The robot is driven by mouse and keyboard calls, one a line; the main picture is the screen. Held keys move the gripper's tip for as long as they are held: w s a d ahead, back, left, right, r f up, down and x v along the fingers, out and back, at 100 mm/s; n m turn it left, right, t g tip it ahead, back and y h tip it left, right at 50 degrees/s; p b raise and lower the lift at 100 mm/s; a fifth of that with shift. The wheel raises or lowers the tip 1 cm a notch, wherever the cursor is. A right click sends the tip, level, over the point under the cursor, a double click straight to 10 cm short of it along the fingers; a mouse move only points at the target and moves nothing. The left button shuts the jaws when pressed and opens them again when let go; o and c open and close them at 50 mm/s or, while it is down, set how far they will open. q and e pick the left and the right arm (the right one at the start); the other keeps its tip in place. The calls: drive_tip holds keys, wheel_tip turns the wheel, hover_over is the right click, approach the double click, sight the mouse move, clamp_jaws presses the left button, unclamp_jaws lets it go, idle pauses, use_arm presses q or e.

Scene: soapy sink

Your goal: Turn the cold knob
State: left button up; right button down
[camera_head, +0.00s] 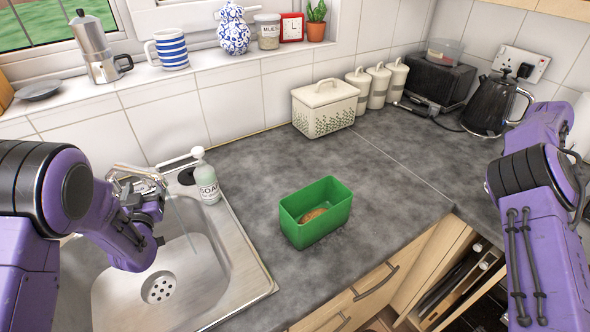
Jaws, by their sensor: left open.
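The chrome tap (178,160) stands behind the steel sink (215,298), close to the tiled wall, with a bar reaching right towards the soap bottle. A thin stream of water seems to fall towards the basin. My left gripper (138,180) is at the tap, over the back left of the sink; it is open. My left wrist and the gripper cover much of the tap, so I cannot make out the cold knob or tell whether the fingers touch it. My right arm shows at the right edge, but its gripper is not in view.
A soap bottle (206,182) stands right of the tap, close to my left gripper. A green tub (316,212) with a brown item sits on the grey worktop (385,185). A bread bin (325,107), canisters (378,83) and kettle (491,105) stand at the back. A drawer is open at lower right.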

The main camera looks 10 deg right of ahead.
sight(150, 168)
drive_tip(key=shift+f+b, duration=0.35)
drive_tip(key=shift+f, duration=0.3)
use_arm(q)
drive_tip(key=s, duration=0.4)
drive_tip(key=shift+s+d, duration=0.1)
drive_tip(key=shift+d, duration=0.25)
drive_tip(key=shift+h, duration=0.3)
drive_tip(key=w+p, duration=0.1)
drive_tip(key=w, duration=0.3)
drive_tip(key=w+a+p, duration=0.1)
drive_tip(key=w+p, duration=0.1)
drive_tip(key=w, duration=0.2)
drive_tip(key=w+a+p, duration=0.1)
drive_tip(key=w+p, duration=0.1)
drive_tip(key=w, duration=0.2)
drive_tip(key=shift+w+a+r, duration=0.1)
drive_tip(key=shift+r, duration=0.05)
use_arm(e)
wheel_tip(150, 168, up, 5)
drive_tip(key=shift+f, duration=0.1)
use_arm(q)
drive_tip(key=shift+m+h+p, duration=0.5)
drive_tip(key=shift+m+h, duration=0.4)
drive_tip(key=shift+h, duration=0.2)
use_arm(e)
drive_tip(key=shift+r, duration=0.65)
use_arm(q)
drive_tip(key=shift+f, duration=0.2)
